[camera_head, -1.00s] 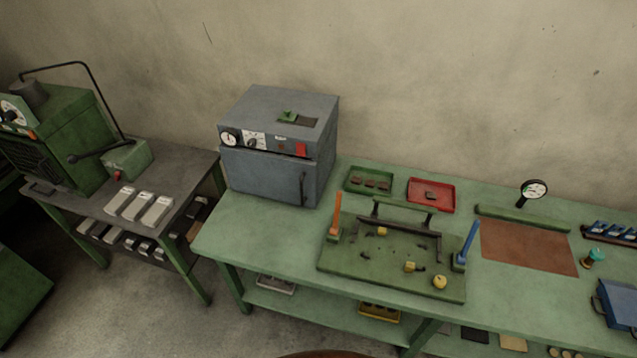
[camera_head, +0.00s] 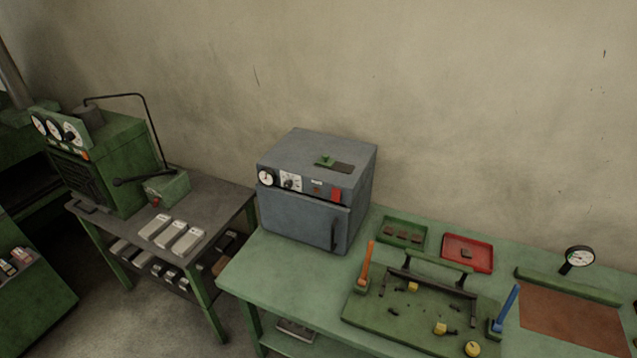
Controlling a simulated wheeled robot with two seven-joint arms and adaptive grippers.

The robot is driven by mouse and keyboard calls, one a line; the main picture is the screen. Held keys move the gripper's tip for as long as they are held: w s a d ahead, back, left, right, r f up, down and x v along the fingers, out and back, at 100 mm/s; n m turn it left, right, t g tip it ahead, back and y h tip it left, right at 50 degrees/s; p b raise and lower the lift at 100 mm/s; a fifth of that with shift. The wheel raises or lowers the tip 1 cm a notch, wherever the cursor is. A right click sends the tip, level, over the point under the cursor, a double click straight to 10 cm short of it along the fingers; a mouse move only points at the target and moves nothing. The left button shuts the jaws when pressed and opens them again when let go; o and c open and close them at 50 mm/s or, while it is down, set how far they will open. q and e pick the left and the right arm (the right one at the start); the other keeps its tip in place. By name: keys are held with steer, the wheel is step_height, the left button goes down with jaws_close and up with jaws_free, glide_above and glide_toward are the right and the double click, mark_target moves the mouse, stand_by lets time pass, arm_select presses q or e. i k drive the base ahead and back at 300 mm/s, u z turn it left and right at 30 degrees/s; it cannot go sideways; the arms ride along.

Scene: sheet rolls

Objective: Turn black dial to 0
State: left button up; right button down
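A grey box-shaped oven (camera_head: 305,215) stands at the left end of the green workbench. Its front panel carries a round white gauge (camera_head: 266,177), a dark dial on a white scale plate (camera_head: 290,182) and a red switch (camera_head: 336,195). The dial is too small to read its setting. A green machine (camera_head: 110,165) on the left also has several round white-faced gauges (camera_head: 55,127) on top. Neither of my grippers shows in this view.
The green workbench (camera_head: 262,278) holds a green tray (camera_head: 390,222), a red tray (camera_head: 483,267) and a green fixture board with upright orange and blue handles. A grey table (camera_head: 225,197) with pale bars (camera_head: 171,238) stands left. Floor shows between and below the tables.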

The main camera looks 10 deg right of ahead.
mark_target(288, 184)
steer(key=u, duration=0.3)
steer(key=k, duration=1)
steer(key=u, duration=1.55)
steer(key=i, duration=1.8)
steer(key=z, duration=0.35)
steer(key=i, duration=1.05)
steer(key=z, duration=1.55)
steer(key=i, duration=0.7)
steer(key=z, duration=0.65)
